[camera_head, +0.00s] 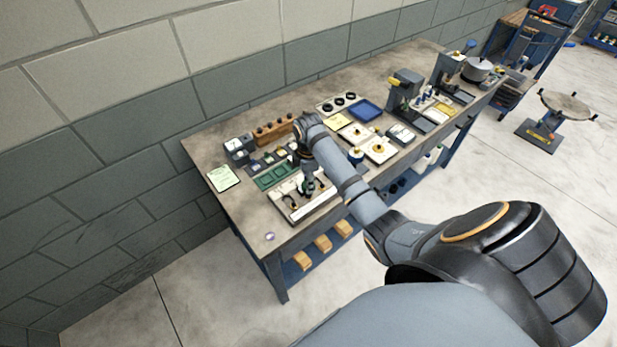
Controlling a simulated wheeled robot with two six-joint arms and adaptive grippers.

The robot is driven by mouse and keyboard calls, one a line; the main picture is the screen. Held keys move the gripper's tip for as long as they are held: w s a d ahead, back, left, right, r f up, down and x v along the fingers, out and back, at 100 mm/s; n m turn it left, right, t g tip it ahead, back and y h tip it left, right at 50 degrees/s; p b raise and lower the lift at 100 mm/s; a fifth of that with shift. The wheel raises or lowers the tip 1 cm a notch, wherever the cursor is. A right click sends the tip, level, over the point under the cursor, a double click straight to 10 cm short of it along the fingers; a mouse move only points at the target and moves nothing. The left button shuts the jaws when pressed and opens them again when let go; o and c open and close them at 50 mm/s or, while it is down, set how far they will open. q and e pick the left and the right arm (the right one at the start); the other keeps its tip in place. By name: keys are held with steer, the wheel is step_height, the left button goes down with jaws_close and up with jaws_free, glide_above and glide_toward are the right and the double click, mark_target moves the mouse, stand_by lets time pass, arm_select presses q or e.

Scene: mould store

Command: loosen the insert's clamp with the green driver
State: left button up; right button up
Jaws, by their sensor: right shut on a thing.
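My right gripper (307,172) reaches over the bench from the right and points down at the near left part of the bench top. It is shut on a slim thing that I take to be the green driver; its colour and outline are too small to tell. Just under it lies a pale fixture plate (299,210) with small dark clamp parts. The insert and its clamp cannot be told apart at this size. Whether the driver tip touches the clamp cannot be seen. A green tray (266,181) lies left of the gripper. My left gripper is not in view.
The workbench (262,238) stands along the block wall. A wooden rack (273,131), a grey box (238,147), a pale green card (223,178), a blue tray (365,110) and a press (404,90) stand around. The bench's near left corner is mostly clear.

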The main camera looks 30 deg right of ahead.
jaws_close()
steer(key=n+p, duration=0.1)
steer(key=n, duration=0.1)
steer(key=shift+r+n, duration=0.1)
steer(key=shift+n, duration=0.2)
steer(key=shift+n+p, duration=0.35)
steer(key=shift+n, duration=0.45)
steer(key=shift+n+p, duration=0.5)
steer(key=shift+n, duration=1.5)
